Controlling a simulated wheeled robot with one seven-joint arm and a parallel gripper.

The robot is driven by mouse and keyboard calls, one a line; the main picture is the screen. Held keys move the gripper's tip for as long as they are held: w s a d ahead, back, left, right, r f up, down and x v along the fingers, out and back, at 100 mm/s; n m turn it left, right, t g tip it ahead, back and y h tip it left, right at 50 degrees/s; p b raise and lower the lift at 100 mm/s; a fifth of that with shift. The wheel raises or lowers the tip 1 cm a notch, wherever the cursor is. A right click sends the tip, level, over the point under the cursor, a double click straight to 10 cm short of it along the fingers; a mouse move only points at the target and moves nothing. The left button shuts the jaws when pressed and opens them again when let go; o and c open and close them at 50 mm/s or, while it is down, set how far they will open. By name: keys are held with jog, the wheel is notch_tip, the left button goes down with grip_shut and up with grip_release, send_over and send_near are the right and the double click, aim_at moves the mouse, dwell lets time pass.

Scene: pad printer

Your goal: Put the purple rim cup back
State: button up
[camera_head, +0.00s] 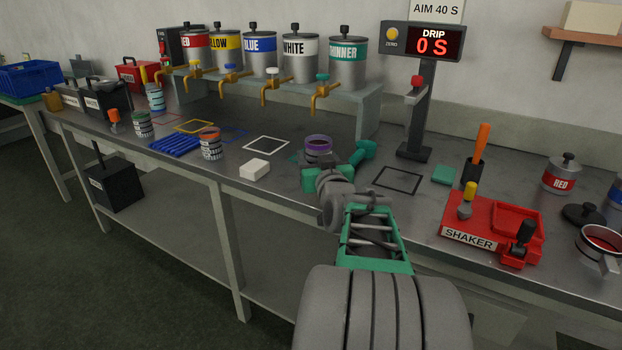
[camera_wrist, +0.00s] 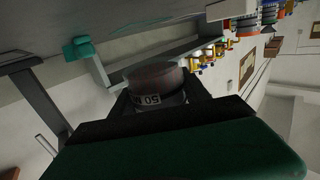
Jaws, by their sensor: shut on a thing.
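The purple rim cup (camera_head: 318,143) is at the front of the bench in the head view, in front of the thinner tap. My gripper (camera_head: 336,166) has its green fingers at the cup and is shut on it. In the wrist view the cup (camera_wrist: 158,88) shows between the dark jaws (camera_wrist: 155,112), with markings on its side. My gripper hides the cup's lower part, so I cannot tell whether it touches the bench.
An orange rim cup (camera_head: 210,143), a green rim cup (camera_head: 143,124) and a white block (camera_head: 255,169) stand to the left. White (camera_head: 266,145) and black (camera_head: 398,180) outlines are empty. The drip stand (camera_head: 415,153) and red shaker (camera_head: 490,225) are to the right.

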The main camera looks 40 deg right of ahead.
jog(key=shift+w+f, duration=0.75)
jog(key=shift+f, duration=0.15)
jog(key=shift+w+d+f+b, duration=0.15)
jog(key=shift+f+b, duration=0.25)
jog(key=shift+f, duration=0.45)
jog(key=shift+w+a+f+b, duration=0.1)
jog(key=shift+f+b, duration=0.25)
jog(key=shift+f, duration=0.5)
jog(key=shift+f, duration=0.1)
jog(key=shift+f+b, duration=0.15)
jog(key=shift+b, duration=0.15)
jog(key=o, duration=1.5)
jog(key=shift+o, duration=0.2)
jog(key=shift+r+p, duration=0.3)
jog(key=shift+p, duration=0.05)
jog(key=p+v, duration=0.1)
jog(key=v, duration=1.1)
